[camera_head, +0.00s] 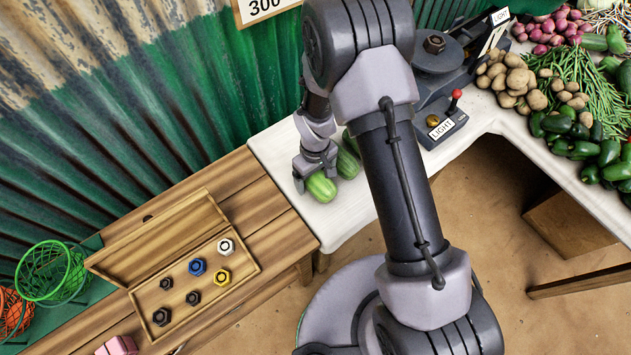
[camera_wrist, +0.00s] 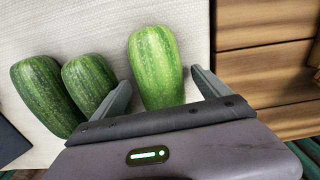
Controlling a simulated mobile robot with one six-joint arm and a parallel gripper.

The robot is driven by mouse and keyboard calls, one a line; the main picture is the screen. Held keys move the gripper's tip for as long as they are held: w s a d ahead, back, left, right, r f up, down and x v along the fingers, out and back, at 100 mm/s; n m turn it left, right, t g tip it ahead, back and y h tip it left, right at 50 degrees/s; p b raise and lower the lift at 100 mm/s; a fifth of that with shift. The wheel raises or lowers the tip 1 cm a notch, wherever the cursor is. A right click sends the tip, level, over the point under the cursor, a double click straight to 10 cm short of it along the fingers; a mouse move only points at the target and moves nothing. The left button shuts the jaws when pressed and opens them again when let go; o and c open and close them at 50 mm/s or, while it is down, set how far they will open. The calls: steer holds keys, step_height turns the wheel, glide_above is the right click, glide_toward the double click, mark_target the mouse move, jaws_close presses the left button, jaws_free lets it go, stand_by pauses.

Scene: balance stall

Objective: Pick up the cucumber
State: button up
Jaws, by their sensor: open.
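A light green cucumber (camera_head: 321,187) lies on the white table top, below my gripper in the head view. In the wrist view the light green cucumber (camera_wrist: 156,68) lies between the two fingers of my gripper (camera_wrist: 161,92), which are open, with one finger on each side. I cannot tell whether the fingers touch it. Two darker green cucumbers (camera_wrist: 90,82) (camera_wrist: 46,92) lie close together to its left in the wrist view. In the head view the darker ones (camera_head: 347,163) are partly hidden by my arm. My gripper (camera_head: 316,178) is at the table's left end in the head view.
A wooden table (camera_head: 262,196) with an open box (camera_head: 243,262) of several hex weights stands left. A scale (camera_head: 440,60) with a LIGHT sign stands right, before potatoes (camera_head: 508,78), beans and peppers. Corrugated wall (camera_head: 150,90) is behind.

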steer(key=shift+f, duration=0.1)
steer(key=c, duration=1.7)
steer(key=shift+c, duration=0.2)
